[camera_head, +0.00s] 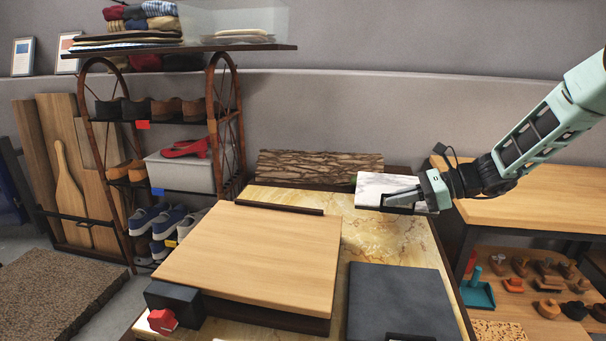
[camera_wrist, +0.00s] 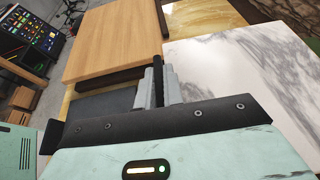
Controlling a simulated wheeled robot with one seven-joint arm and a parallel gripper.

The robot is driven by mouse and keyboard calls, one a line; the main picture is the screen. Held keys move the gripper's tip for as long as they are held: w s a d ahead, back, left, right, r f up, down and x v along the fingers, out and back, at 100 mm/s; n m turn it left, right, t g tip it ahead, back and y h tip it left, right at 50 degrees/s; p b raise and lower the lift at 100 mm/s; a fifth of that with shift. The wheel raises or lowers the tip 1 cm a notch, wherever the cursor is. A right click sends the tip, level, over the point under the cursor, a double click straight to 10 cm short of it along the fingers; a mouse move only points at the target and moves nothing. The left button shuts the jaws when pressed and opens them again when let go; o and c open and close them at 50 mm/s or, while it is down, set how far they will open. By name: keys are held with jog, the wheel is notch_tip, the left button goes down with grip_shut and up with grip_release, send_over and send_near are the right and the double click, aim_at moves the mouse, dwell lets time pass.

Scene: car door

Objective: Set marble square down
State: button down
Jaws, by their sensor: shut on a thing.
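The marble square (camera_head: 383,184) is a white slab with grey veins, at the back right of the yellow stone-topped table (camera_head: 385,237). My gripper (camera_head: 390,201) is shut on its near edge. In the wrist view the slab (camera_wrist: 235,70) fills the right side, and the gripper fingers (camera_wrist: 158,84) stand close together at its left edge. The slab looks roughly level. I cannot tell whether it touches the table top or hangs a little above it. My gripper and wrist hide part of its right side.
A light wooden board (camera_head: 255,250) lies left of the slab, and a dark slate square (camera_head: 400,302) lies in front. A bark-textured block (camera_head: 320,167) is behind. A wooden workbench (camera_head: 540,197) stands at the right. Yellow stone is bare between board, slate and slab.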

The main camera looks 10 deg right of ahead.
jog(key=shift+r+p, duration=4.55)
jog(key=shift+r, duration=0.15)
jog(key=shift+r, duration=0.1)
jog(key=shift+r+p, duration=0.35)
jog(key=shift+p, duration=0.15)
